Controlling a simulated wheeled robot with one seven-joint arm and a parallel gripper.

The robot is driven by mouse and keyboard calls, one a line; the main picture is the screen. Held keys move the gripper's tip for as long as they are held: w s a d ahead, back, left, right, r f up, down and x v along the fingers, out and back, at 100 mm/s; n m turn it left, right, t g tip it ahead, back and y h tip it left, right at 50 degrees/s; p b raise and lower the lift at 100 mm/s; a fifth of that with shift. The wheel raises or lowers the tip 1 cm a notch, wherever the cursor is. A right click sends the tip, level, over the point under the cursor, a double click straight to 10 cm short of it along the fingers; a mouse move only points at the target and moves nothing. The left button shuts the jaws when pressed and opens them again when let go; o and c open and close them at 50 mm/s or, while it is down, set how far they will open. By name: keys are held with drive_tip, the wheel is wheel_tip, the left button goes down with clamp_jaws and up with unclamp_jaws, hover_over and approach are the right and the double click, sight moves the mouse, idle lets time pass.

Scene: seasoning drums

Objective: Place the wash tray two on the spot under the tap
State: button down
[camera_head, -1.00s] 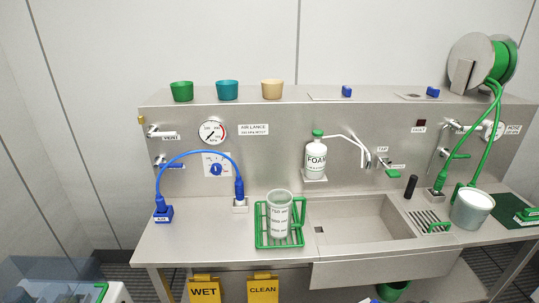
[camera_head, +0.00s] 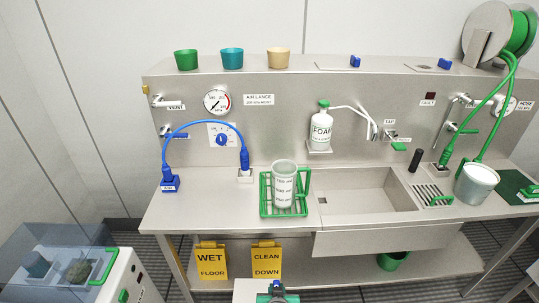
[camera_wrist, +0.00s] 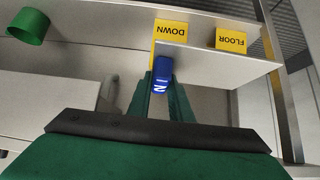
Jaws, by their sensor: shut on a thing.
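A blue block (camera_wrist: 162,72) with a white mark that may be a turned 2 sits between the green fingers of my gripper (camera_wrist: 160,95) in the wrist view. It may be the handle of wash tray two; I cannot make out the tray's body for certain. In the head view my gripper (camera_head: 277,289) shows at the bottom edge with blue at its tip, below and in front of the bench. A pale flat shape (camera_head: 250,288) lies beside it. The tap (camera_head: 371,128) hangs over the sink (camera_head: 365,190), and the sink floor beneath looks empty.
A green rack (camera_head: 264,212) with a clear jug (camera_head: 284,183) stands left of the sink. A white bucket (camera_head: 475,186) stands to its right. Yellow signs (camera_head: 211,262) and a green bucket (camera_head: 391,261) are below the bench. The bench's left front is clear.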

drive_tip(key=s+a+f, duration=0.1)
drive_tip(key=a+f, duration=0.1)
drive_tip(key=shift+s+a, duration=0.35)
drive_tip(key=shift+a, duration=0.05)
drive_tip(key=s+f, duration=0.4)
drive_tip(key=f, duration=0.1)
drive_tip(key=shift+d, duration=0.2)
drive_tip(key=shift+a, duration=0.1)
idle(0.3)
